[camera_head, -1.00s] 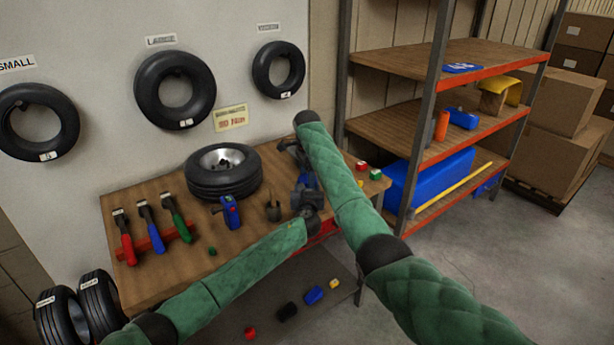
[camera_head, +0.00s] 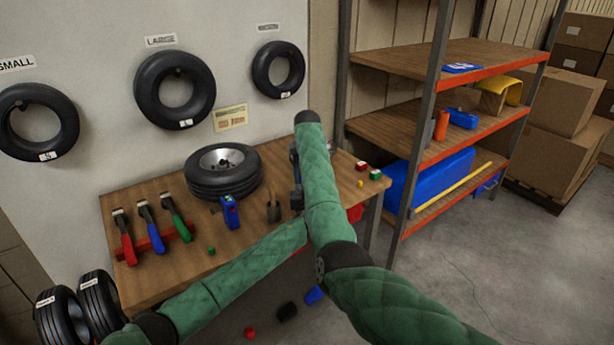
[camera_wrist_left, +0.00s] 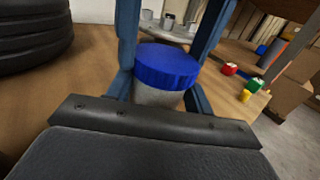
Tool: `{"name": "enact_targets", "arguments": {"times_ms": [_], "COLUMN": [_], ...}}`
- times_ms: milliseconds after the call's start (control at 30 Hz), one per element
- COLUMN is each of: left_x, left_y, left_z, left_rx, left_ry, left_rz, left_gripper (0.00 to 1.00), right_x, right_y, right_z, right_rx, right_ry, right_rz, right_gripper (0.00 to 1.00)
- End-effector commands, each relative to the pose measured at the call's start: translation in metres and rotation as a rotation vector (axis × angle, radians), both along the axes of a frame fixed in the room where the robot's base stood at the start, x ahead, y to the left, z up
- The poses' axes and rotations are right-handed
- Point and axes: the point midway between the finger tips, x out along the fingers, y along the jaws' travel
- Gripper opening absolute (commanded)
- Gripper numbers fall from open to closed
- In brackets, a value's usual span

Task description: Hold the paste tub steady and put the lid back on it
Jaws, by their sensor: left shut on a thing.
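The paste tub (camera_wrist_left: 158,97) is a pale grey cylinder, upright in the left wrist view. My left gripper (camera_wrist_left: 157,95) is shut on it, one blue finger on each side. The blue lid (camera_wrist_left: 167,64) sits on top of the tub and looks level; whether it is fully seated I cannot tell. Two more blue fingers, of my right gripper (camera_wrist_left: 168,45), come down on either side of the lid; whether they press on it is unclear. In the head view my right arm hides the tub and lid, and only a bit of the grippers shows beside it.
A wheel (camera_head: 223,172) lies on the workbench (camera_head: 150,285), with a blue device (camera_head: 230,212) before it. Small red and green blocks (camera_head: 375,174) are at the right end. A shelf rack (camera_head: 430,130) stands to the right.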

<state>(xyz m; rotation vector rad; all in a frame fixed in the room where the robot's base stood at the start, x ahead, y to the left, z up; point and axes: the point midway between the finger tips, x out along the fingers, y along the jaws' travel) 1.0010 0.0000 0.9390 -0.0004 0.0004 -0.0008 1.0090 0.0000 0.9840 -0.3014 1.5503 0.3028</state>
Motion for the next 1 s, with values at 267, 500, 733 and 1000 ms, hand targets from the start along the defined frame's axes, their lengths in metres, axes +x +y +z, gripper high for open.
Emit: {"name": "enact_targets", "arguments": {"times_ms": [267,500,733,1000], "left_x": [-0.001,-0.001,-0.001,0.000], "left_y": [-0.001,0.000,0.000,0.001], "left_z": [-0.003,-0.003,-0.003,-0.002], "left_rx": [0.001,0.001,0.001,0.001], "left_ry": [0.003,0.003,0.003,0.003], "left_rz": [-0.001,0.000,0.000,0.001], "left_gripper": [0.00,0.00,0.00,0.00], "right_x": [0.002,0.002,0.001,0.001], "right_y": [-0.001,-0.001,0.000,0.000], "right_z": [0.003,0.003,0.001,0.016], "right_rx": [-0.001,-0.001,0.000,0.001], "right_ry": [-0.007,-0.006,-0.002,-0.004], "right_rz": [-0.051,-0.049,-0.047,-0.046], "right_gripper": [0.39,0.81,0.81,0.81]}}
